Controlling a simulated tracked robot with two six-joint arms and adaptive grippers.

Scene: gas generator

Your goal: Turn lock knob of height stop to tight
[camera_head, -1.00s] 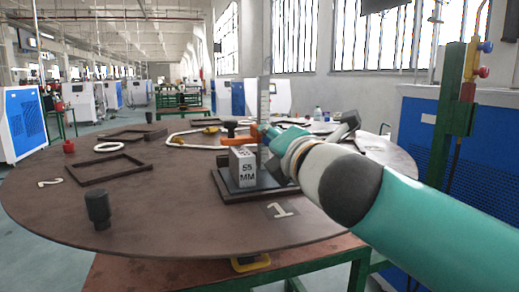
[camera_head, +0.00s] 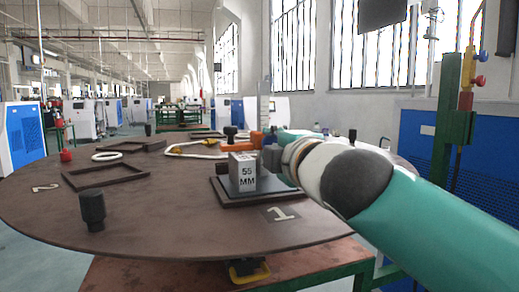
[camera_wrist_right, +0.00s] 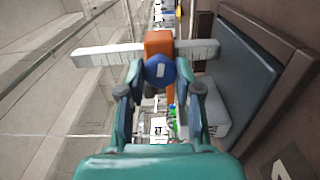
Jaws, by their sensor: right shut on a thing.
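The height stop is an orange slider (camera_head: 241,146) on an upright pale ruler post (camera_head: 264,108), above a grey block marked 55 MM (camera_head: 243,172). The orange slider (camera_wrist_right: 158,42) and the post (camera_wrist_right: 105,54) also show in the right wrist view. The round blue lock knob (camera_wrist_right: 160,71) with a pale mark faces the wrist camera on the slider. My right gripper (camera_head: 272,157) is beside the post. In the wrist view its fingertips (camera_wrist_right: 160,76) are shut on the knob, one on each side. In the head view the knob is hidden. My left gripper is not in view.
The block stands on a dark base plate (camera_head: 226,193) on the round brown table (camera_head: 150,225). A black cylinder (camera_head: 92,209) stands at the front left. The table's front middle is clear.

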